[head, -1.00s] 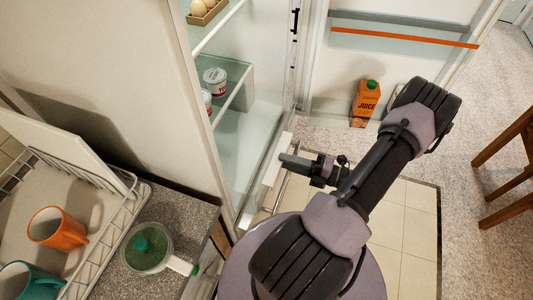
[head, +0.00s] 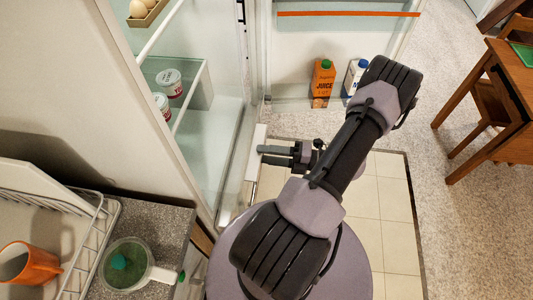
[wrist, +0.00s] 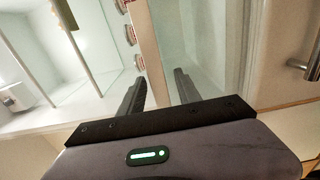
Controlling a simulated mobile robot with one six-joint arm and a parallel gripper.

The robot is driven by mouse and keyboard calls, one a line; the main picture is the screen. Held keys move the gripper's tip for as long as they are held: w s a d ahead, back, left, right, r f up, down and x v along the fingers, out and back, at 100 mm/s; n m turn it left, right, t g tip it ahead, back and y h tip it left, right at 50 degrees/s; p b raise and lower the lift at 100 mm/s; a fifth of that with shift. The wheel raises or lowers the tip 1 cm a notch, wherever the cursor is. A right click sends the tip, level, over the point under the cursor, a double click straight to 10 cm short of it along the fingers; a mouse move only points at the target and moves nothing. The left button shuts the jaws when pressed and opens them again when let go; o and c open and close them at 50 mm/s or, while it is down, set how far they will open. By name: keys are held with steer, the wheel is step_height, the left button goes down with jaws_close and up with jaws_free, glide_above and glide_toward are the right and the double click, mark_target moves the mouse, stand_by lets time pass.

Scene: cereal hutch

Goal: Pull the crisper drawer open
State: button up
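The crisper drawer appears to be the pale, clear-walled compartment low in the open fridge. A white strip (head: 256,152), which looks like its front edge, shows in the head view. My gripper (head: 262,155) is open beside this strip, its fingers apart and pointing left toward the fridge. In the wrist view, my gripper (wrist: 158,90) has one finger on each side of a pale upright band (wrist: 152,50), with nothing clamped. I cannot tell whether the fingers touch the band. How far the drawer stands out is unclear.
The fridge door with a juice carton (head: 322,82) and a milk carton (head: 354,76) stands open behind my arm. Yogurt cups (head: 169,82) sit on a fridge shelf. A wooden table (head: 505,80) is at right.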

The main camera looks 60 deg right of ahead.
steer(key=shift+d, duration=0.1)
steer(key=p+v, duration=0.2)
steer(key=v, duration=1.5)
steer(key=shift+s, duration=0.2)
